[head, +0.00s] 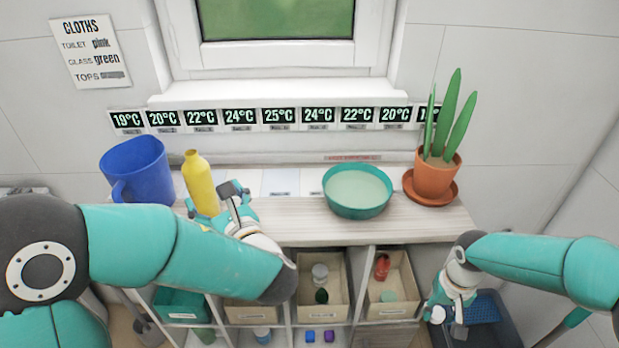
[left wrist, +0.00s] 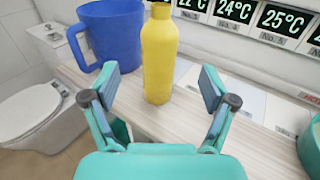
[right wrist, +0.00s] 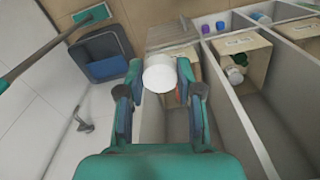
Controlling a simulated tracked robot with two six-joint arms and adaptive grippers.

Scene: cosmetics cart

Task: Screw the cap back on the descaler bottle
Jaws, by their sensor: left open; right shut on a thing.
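The yellow bottle (head: 200,182) stands upright on the wooden counter, left of centre. Its narrow neck shows no cap in the head view. In the left wrist view the bottle (left wrist: 160,55) stands just beyond and between the spread fingers of my left gripper (left wrist: 159,84), which is open and empty; I see no contact. My right gripper (right wrist: 158,86) is shut on a round white cap (right wrist: 160,73). It hangs low in front of the cart's right end, below counter height and well away from the bottle; the cap (head: 438,314) looks small in the head view.
A blue jug (head: 138,170) stands left of the bottle. A teal basin (head: 357,191) and a potted plant (head: 436,176) stand to the right. Bins (head: 322,295) with small items fill the shelves below. A dark blue tub (right wrist: 105,55) is on the floor.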

